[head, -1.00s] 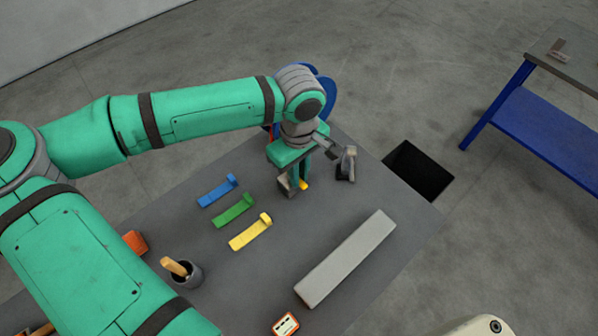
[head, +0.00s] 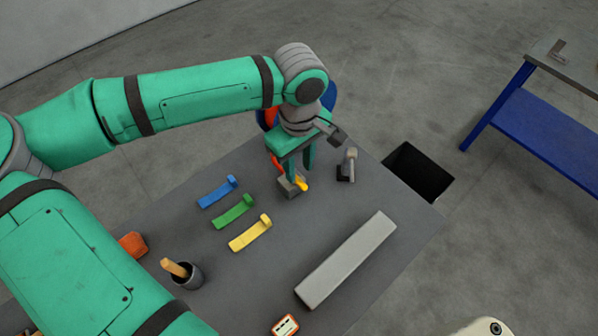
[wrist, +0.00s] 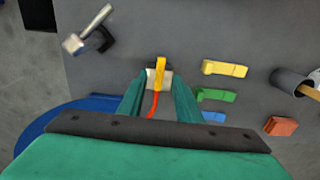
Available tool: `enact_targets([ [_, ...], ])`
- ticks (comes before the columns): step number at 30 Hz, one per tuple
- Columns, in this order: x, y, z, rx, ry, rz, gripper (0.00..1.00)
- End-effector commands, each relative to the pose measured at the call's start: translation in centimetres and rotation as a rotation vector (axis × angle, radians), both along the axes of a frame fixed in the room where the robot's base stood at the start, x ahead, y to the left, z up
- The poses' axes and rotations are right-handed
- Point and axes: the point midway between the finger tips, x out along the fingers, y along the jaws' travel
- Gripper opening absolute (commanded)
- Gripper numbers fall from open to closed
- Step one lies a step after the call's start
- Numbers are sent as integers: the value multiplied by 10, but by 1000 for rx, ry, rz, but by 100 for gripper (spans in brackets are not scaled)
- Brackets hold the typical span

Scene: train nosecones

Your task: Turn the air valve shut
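The air valve is a small grey block (head: 288,188) with a yellow lever (head: 301,184) on the table. In the wrist view the yellow lever (wrist: 160,70) points away from my gripper, roughly in line with the red hose (wrist: 153,104) that runs to the grey block (wrist: 151,80). My gripper (head: 299,175) points down over the valve, with its two green fingers apart. In the wrist view my gripper (wrist: 158,105) is open, with the hose showing between the fingers and the lever beyond them. I see no finger touching the lever.
A grey-handled tool or clamp (head: 349,164) stands close to the right of the valve. Blue (head: 217,191), green (head: 233,211) and yellow (head: 250,232) pieces lie to the left. A long grey bar (head: 346,260), a cup (head: 188,275) and an orange block (head: 132,244) are farther off.

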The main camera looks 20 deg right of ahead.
Motion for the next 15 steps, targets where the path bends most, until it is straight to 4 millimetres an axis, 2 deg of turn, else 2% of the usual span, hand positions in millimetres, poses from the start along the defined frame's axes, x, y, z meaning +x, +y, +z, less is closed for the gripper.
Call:
enact_targets([
  [1,1,0,11,0,-4,1,31],
  [6,0,0,41,0,-2,0,31],
  [10,0,0,57,0,-1,0,31],
  [15,0,-1,66,-1,0,-2,31],
])
